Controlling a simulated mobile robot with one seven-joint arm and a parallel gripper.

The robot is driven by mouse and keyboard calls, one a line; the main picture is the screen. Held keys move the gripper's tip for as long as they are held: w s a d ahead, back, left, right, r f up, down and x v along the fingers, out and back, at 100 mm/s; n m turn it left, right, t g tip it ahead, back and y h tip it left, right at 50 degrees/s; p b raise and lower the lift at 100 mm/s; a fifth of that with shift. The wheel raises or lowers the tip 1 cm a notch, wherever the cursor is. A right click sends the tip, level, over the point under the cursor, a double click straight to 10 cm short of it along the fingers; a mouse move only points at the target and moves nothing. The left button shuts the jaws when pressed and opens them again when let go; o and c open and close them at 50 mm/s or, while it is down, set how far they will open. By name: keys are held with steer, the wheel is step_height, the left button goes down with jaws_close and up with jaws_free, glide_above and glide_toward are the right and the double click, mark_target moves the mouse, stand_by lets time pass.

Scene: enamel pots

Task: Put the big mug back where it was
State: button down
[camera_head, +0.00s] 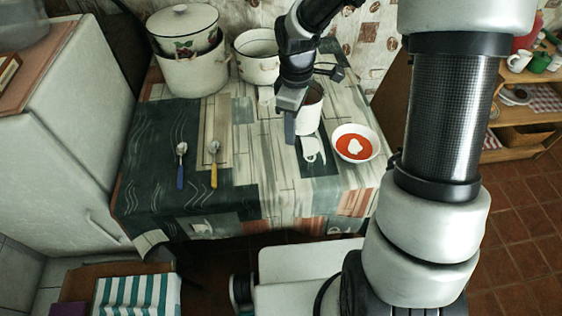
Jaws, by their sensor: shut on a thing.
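The big mug (309,112) is white with a dark inside. It is upright at the right part of the table, left of the soup bowl. My gripper (291,122) comes down from above at the mug's left side and is shut on it. The gripper hides the mug's left part. I cannot tell whether the mug's base touches the tablecloth or hangs just above it.
The patterned table (245,200) holds a soup bowl (370,132), two spoons (214,165) (181,165), stacked enamel pots (192,75) and a white pot (256,68). A small white shape (313,150) lies in front of the mug. The front middle is clear.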

steer(key=f+n+b, duration=0.1)
steer(key=f, duration=0.3)
steer(key=a+f+n+b, duration=0.1)
steer(key=f+n+b, duration=0.1)
steer(key=f, duration=0.3)
steer(key=a+f+n+b, duration=0.1)
steer(key=f+n+b, duration=0.1)
steer(key=f, duration=0.2)
steer(key=shift+w+a+f, duration=0.2)
steer(key=shift+w+f, duration=0.05)
steer(key=shift+f, duration=0.1)
steer(key=c, duration=1.2)
jaws_free()
